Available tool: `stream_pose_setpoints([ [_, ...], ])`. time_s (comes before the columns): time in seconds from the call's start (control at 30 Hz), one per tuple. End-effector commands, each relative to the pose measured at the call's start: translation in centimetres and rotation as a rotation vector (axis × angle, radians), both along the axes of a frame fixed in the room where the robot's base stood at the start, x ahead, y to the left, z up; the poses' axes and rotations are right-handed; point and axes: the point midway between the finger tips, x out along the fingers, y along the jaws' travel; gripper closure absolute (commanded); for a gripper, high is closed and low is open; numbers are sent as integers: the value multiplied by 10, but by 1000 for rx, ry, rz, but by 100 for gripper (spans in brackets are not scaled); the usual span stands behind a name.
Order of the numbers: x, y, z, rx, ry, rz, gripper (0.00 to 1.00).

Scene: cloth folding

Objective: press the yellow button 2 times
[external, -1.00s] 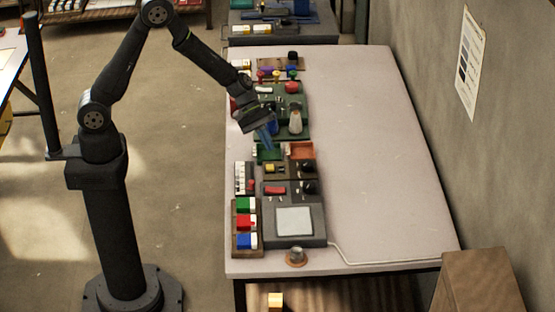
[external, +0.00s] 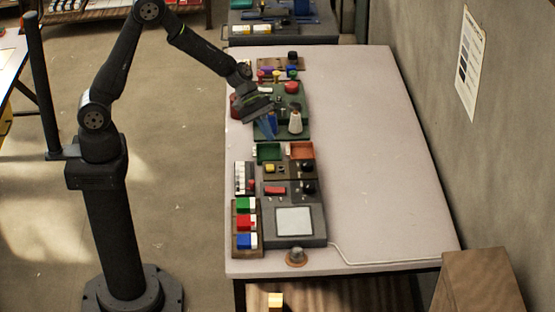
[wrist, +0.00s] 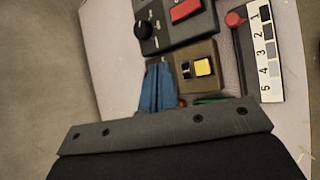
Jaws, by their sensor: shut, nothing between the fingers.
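The yellow button (external: 269,168) is a small square on a brown panel (external: 288,172), below the green and orange trays. It also shows in the wrist view (wrist: 203,67), unobstructed, with a small dark part to its left. My gripper (external: 267,128) has blue fingers, closed together and empty. It hangs above the green panel, farther up the picture than the yellow button and apart from it. In the wrist view the shut fingers (wrist: 158,88) point up toward the panels, left of the yellow button.
A green tray (external: 268,152) and an orange tray (external: 302,150) lie between my gripper and the button. A white bottle-like object (external: 295,122) stands right of the fingers. A grey panel with a red switch (external: 275,190) is below. The table's right side (external: 385,160) is clear.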

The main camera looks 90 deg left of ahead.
Motion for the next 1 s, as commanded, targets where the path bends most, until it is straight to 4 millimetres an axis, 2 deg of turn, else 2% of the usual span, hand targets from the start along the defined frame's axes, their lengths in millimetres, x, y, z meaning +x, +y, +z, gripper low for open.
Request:
stream_pose_setpoints([
  [0.27,0,0,-6,0,1,0,100],
  [0.8,0,0,-74,0,3,0,100],
  [1.0,0,0,-87,0,1,0,100],
])
